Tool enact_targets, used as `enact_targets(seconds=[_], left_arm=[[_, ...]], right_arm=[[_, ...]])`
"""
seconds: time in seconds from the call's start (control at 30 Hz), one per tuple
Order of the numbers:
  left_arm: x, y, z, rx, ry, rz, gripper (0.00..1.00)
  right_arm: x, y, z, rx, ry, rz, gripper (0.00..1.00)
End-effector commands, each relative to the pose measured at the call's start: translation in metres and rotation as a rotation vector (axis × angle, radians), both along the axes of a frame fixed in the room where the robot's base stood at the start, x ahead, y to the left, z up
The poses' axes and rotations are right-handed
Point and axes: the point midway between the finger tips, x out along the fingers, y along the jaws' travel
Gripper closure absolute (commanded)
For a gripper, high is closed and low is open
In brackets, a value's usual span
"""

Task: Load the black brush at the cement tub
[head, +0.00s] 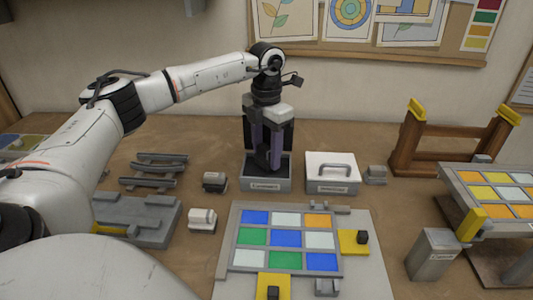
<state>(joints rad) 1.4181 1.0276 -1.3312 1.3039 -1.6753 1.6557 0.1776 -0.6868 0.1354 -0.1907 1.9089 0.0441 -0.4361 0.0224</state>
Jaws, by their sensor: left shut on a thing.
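The grey cement tub (265,184) stands on the bench in the middle, with a label on its front that is too small to read surely. My left gripper (266,155) reaches down from above, its fingers pointing into the tub. It is shut on the black brush (262,160), which is mostly hidden between the fingers, with its lower end inside the tub. I cannot tell whether the bristles touch the tub's contents. A dark upright panel shows behind the fingers. My right gripper is not in view.
A panel of coloured glass tiles (230,268) lies in front. Small blocks (214,182) and grey racks (153,181) are at left. A wooden frame (405,150) and second tile panel (455,190) are at right.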

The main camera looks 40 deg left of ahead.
Motion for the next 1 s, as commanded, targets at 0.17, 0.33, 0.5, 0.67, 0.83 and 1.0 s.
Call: enact_targets(seconds=[0.17, 0.33, 0.5, 0.67, 0.83, 1.0], left_arm=[[0.001, 0.000, 0.015, 0.000, -0.003, 0.000, 0.73], [0.001, 0.000, 0.029, 0.000, -0.003, 0.000, 0.73], [0.001, 0.000, 0.043, 0.000, -0.003, 0.000, 0.73], [0.000, 0.000, 0.050, 0.001, -0.002, 0.000, 0.73], [0.000, 0.000, 0.051, 0.000, -0.002, 0.000, 0.73], [0.000, 0.000, 0.051, 0.000, -0.002, 0.000, 0.73]], right_arm=[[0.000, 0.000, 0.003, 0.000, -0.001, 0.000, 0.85], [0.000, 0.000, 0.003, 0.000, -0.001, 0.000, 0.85], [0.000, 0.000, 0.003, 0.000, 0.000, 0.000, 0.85], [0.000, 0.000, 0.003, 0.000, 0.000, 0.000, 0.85], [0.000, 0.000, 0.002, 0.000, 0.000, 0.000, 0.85], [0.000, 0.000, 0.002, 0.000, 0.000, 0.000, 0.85]])
